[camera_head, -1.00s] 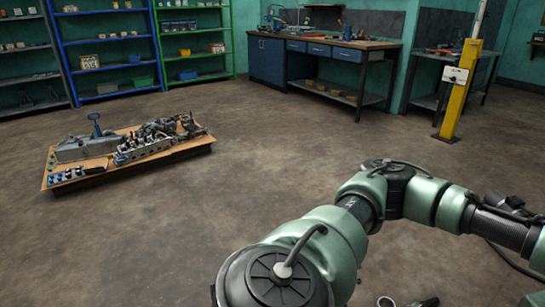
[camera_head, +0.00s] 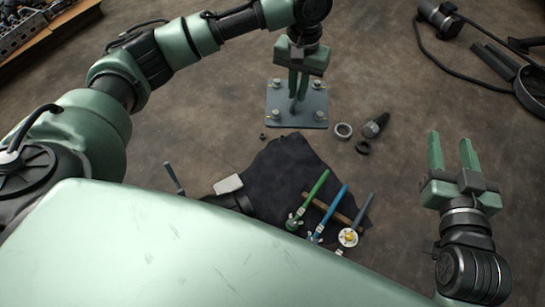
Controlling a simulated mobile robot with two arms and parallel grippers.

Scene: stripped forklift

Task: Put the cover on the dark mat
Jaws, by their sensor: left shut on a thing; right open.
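The cover (camera_head: 275,106) is a blue-grey square plate with a bolt near each corner. My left gripper (camera_head: 298,94) is above its middle, shut on a part there that the fingers hide. The dark mat (camera_head: 270,170) is a black, uneven sheet on the floor, just nearer than the cover. The cover appears beyond its far edge; I cannot tell whether it touches the floor. My body hides the mat's near side. My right gripper (camera_head: 452,142) is open and empty, to the right of the mat.
A ring (camera_head: 343,131) and a dark cylindrical part (camera_head: 376,126) lie right of the cover. The mat's far left part is bare. Hoses and dark parts lie at upper right.

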